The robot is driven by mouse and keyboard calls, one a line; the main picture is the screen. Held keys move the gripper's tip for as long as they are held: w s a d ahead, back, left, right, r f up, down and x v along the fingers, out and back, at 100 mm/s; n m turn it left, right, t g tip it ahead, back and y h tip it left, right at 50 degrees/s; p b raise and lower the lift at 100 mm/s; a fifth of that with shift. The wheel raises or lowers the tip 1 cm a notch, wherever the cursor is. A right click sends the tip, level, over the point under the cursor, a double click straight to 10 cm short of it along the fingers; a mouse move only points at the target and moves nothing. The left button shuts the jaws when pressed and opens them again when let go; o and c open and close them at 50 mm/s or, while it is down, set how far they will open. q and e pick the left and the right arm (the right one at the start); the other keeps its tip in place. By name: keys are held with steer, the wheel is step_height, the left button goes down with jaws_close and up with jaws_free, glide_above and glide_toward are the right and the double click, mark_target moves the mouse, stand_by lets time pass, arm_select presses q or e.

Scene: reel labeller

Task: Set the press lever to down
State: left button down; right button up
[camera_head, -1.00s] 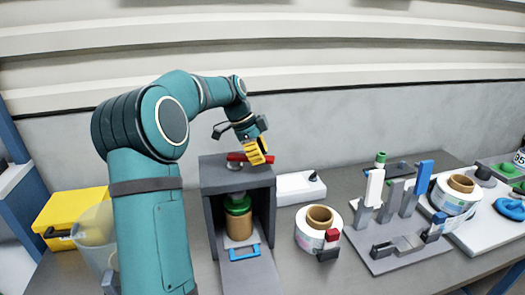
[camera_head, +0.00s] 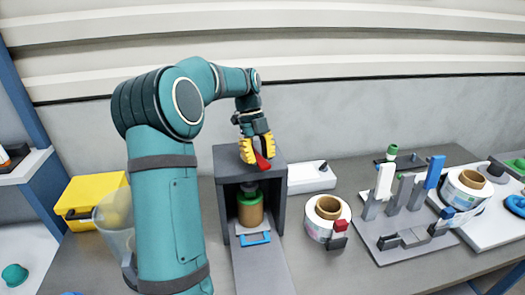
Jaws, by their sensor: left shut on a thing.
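The press is a dark grey open-fronted box (camera_head: 278,200) standing on the bench. Its red press lever (camera_head: 263,163) is on top and points toward the front, tilted downward. My left gripper (camera_head: 257,158), with yellow fingers, is over the top of the press and shut on the red lever. The fingers hide part of the lever. Inside the press, a brown and green cylinder (camera_head: 250,210) sits under the press head, behind a blue handle (camera_head: 255,238). My right gripper is not in view.
A yellow case (camera_head: 88,198) and a clear bin (camera_head: 112,222) stand left. A white box (camera_head: 312,178) is beside the press. A label reel (camera_head: 318,230) and a grey rack (camera_head: 385,262) with upright posts stand right. The wall is close behind.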

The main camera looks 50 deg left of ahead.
arm_select(q)
steer(key=shift+s+a+f+m+g+p, duration=0.15)
steer(key=shift+s+m+g+p, duration=0.2)
steer(key=shift+s+m, duration=0.35)
steer(key=shift+w, duration=0.15)
steer(key=c, duration=0.6)
jaws_free()
steer(key=v, duration=1.2)
